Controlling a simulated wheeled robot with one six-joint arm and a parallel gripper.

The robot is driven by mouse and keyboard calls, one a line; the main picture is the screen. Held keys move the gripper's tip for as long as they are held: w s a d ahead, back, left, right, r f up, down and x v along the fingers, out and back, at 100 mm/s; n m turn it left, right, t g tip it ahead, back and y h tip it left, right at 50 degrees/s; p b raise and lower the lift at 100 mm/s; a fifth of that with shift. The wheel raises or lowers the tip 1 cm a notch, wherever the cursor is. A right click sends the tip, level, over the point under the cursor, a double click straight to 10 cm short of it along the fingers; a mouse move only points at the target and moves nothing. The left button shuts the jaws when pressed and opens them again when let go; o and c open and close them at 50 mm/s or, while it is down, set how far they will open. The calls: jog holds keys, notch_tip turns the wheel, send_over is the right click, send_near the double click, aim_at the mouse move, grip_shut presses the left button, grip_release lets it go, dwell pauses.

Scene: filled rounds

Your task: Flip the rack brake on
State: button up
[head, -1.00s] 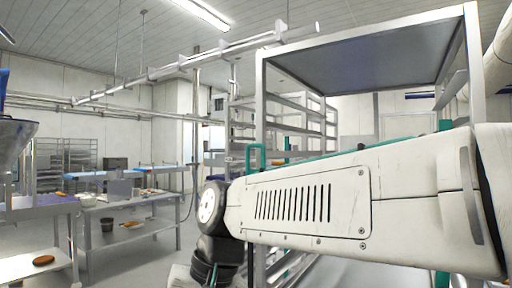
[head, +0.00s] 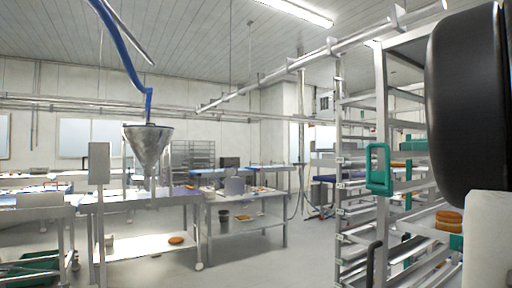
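A tall metal rack (head: 382,110) with several shelf rails stands at the right in the head view. A teal handle (head: 378,169) is fixed to its front upright. A dark upright bar with a bent top (head: 373,262) shows low in front of the rack; I cannot tell whether it is part of the brake. The rack's foot and wheels are below the frame, and no brake can be made out. My arm covers the rack's right side. My gripper is not in view.
Steel tables (head: 150,198) stand at the left and centre, with a metal funnel (head: 148,146) above one. A dark bin (head: 223,215) is on a lower shelf. Round orange-brown items (head: 448,217) sit on the rack. The grey floor (head: 265,262) between tables and rack is clear.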

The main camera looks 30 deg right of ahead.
aim_at(371, 145)
jog(key=w, duration=0.7)
jog(key=w+a, duration=0.1)
jog(key=w, duration=0.3)
jog(key=shift+w, duration=0.35)
grip_shut()
